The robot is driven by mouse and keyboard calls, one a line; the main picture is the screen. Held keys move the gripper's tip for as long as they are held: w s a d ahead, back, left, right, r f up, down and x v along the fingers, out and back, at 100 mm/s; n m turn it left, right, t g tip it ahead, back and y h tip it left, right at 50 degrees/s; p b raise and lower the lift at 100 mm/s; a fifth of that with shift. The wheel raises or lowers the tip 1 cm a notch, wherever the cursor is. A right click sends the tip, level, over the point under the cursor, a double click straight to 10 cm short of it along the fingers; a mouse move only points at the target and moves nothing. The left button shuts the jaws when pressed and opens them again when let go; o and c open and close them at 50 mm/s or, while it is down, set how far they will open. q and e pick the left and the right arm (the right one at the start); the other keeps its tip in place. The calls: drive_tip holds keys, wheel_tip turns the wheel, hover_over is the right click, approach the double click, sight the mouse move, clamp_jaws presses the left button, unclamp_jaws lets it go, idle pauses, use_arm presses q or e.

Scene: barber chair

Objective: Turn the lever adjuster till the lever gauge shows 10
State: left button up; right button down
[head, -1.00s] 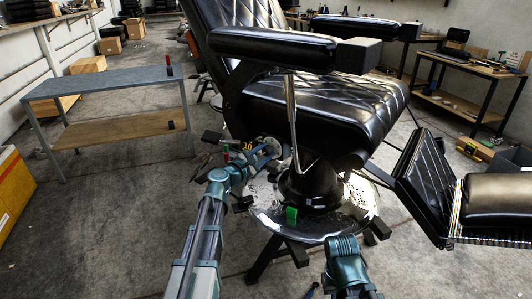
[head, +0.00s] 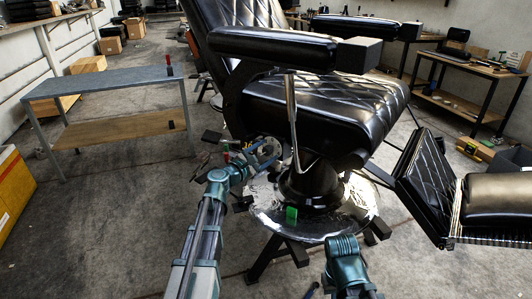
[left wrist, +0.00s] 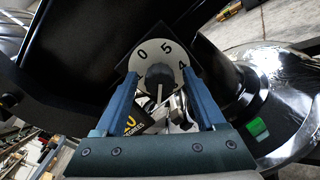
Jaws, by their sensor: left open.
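A round pale dial (left wrist: 183,54) with a dark central knob (left wrist: 160,74) faces the left wrist camera below the black chair. A light pointer line on the knob points down in the picture. My left gripper (left wrist: 161,82) is open, with one blue finger on each side of the knob; I cannot tell whether they touch it. In the head view, the left gripper (head: 268,152) is beside the chair base. A dark box with yellow marks (left wrist: 130,122) is partly hidden, its reading unclear.
The black barber chair (head: 320,100) stands above a shiny round base (head: 335,228), with a metal lever (head: 291,105) on its side. A green block (head: 292,214) sits on the base. A grey table (head: 110,82) is at left, with open floor before it.

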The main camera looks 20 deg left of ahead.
use_arm(q)
drive_tip(key=v, duration=1.3)
drive_tip(key=shift+s, duration=0.3)
drive_tip(key=shift+a, duration=0.15)
drive_tip(key=s+d+f+m+g+h, duration=0.1)
drive_tip(key=s+d+f+m+g, duration=0.2)
drive_tip(key=d, duration=0.4)
drive_tip(key=s+d+f+m+g+h, duration=0.1)
drive_tip(key=d+f+m+g, duration=0.2)
drive_tip(key=d+f+m, duration=0.25)
drive_tip(key=s+d+f+m+g, duration=0.25)
drive_tip(key=d+m+g, duration=0.2)
drive_tip(key=d, duration=0.25)
drive_tip(key=s+d+f+m+g+y, duration=0.25)
drive_tip(key=s+f+m+y, duration=0.25)
drive_tip(key=s+m, duration=0.25)
drive_tip(key=s+d+f+m+g+y, duration=0.1)
drive_tip(key=s+f+m+g+y, duration=0.35)
drive_tip(key=s+m, duration=0.3)
wheel_tip(320, 180, up, 31)
drive_tip(key=p, duration=3.2)
drive_tip(key=shift+s+a+t, duration=0.2)
drive_tip(key=shift+s+t, duration=0.05)
drive_tip(key=shift+t, duration=0.1)
